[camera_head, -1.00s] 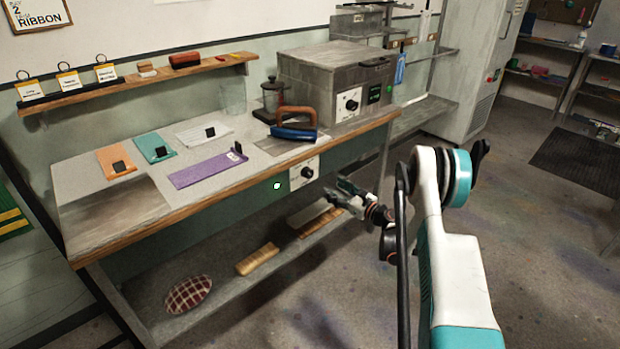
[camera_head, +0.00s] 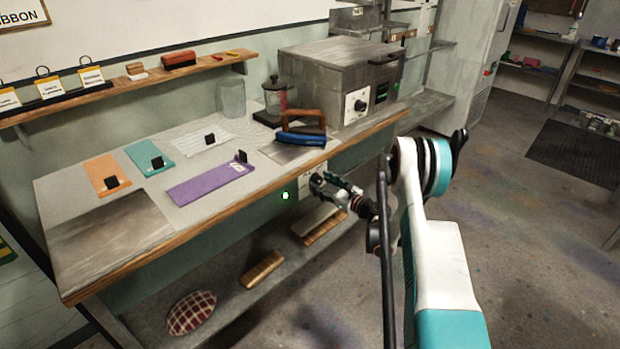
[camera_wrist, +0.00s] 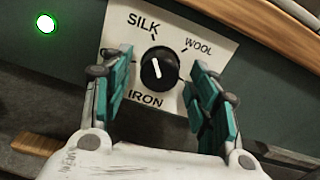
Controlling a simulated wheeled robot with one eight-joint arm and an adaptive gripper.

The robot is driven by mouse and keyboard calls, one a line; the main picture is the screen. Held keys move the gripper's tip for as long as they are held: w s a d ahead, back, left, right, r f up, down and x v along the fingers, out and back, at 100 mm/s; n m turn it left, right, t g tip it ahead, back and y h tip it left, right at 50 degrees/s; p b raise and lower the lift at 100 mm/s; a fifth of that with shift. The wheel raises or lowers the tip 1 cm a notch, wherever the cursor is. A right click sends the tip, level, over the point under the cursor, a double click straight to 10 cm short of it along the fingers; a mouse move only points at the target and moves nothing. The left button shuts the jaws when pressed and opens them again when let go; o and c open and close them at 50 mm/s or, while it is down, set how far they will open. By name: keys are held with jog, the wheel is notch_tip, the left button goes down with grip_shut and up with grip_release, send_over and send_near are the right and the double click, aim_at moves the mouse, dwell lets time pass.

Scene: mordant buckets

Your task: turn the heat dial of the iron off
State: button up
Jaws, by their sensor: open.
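The iron's heat dial (camera_wrist: 159,68) is a round black knob with a white pointer line, on a white plate (camera_wrist: 142,43) marked SILK, WOOL and IRON. The pointer stands nearly upright, tilted slightly left toward SILK. My gripper (camera_wrist: 161,90) is open, with one teal finger on each side of the knob; I cannot tell whether they touch it. In the head view my gripper (camera_head: 318,183) is at the bench's front panel and covers the dial. A green light (camera_wrist: 46,23) glows on the panel left of the plate.
The wooden bench edge (camera_head: 230,185) runs above the panel. A lower shelf (camera_head: 225,292) holds a checked cushion (camera_head: 191,312) and wooden blocks. A grey oven-like box (camera_head: 325,70) with its own knob stands at the bench's right end. Open floor lies to the right.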

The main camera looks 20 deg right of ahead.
jog(key=shift+w+a, duration=0.15)
jog(key=shift+w, duration=0.25)
jog(key=c, duration=1.1)
jog(key=shift+o, duration=0.2)
jog(key=shift+n, duration=0.3)
jog(key=n, duration=1.3)
jog(key=shift+a, duration=0.1)
jog(key=o, duration=1.1)
jog(key=shift+c, duration=0.2)
